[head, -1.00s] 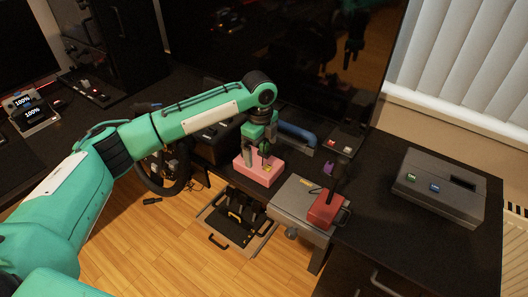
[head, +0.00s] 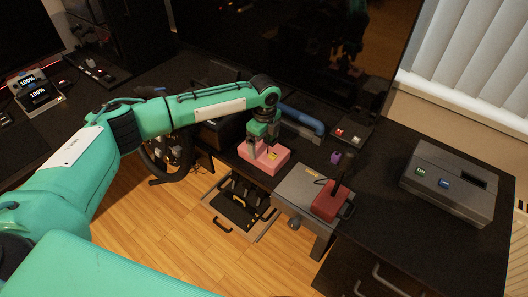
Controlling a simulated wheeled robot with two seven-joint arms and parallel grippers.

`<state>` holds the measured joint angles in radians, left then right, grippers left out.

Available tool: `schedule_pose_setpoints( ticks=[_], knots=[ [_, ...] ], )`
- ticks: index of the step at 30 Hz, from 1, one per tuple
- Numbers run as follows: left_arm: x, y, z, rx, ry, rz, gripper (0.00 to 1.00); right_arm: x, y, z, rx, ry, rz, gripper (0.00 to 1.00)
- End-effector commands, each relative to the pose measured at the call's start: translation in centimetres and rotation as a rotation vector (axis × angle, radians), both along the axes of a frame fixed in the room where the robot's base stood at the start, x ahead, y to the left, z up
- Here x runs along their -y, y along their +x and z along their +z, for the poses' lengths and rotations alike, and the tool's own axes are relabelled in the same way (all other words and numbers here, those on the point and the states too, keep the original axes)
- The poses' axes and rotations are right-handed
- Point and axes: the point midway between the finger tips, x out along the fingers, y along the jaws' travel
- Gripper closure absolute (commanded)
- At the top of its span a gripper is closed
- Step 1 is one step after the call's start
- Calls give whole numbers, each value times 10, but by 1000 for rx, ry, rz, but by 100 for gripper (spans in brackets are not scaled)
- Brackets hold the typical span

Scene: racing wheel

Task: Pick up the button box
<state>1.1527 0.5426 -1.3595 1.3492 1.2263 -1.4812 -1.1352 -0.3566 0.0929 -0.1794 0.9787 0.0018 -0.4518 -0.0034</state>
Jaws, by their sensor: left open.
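A pink box (head: 268,164) with a small yellow patch on top sits on the dark desk near its front edge, at the middle of the head view. My left gripper (head: 262,151) is open and points down over it. Its fingers are at the top of the box and hide part of it. I cannot tell whether they touch it. A large grey box (head: 450,201) with a green and a blue button stands on the desk at the right, well apart from my gripper. My right gripper is not in view.
A red block (head: 326,203) with a dark lever stands on a grey mount (head: 297,187) right of the pink box. A blue handle (head: 302,120) lies behind it. A small panel (head: 347,135) with lit buttons is farther back. Pedals (head: 240,208) are below the desk, above the wooden floor.

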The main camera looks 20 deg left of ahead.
Motion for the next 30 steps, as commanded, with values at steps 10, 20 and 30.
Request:
schedule_pose_setpoints(
  ticks=[10,20,30],
  knots=[
    [-1,-1,-33,0,0,1,0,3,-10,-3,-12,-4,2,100],
    [-1,-1,-33,0,0,0,33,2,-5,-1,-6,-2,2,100],
    [-1,0,-31,3,-1,0,65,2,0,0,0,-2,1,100]
  ],
)
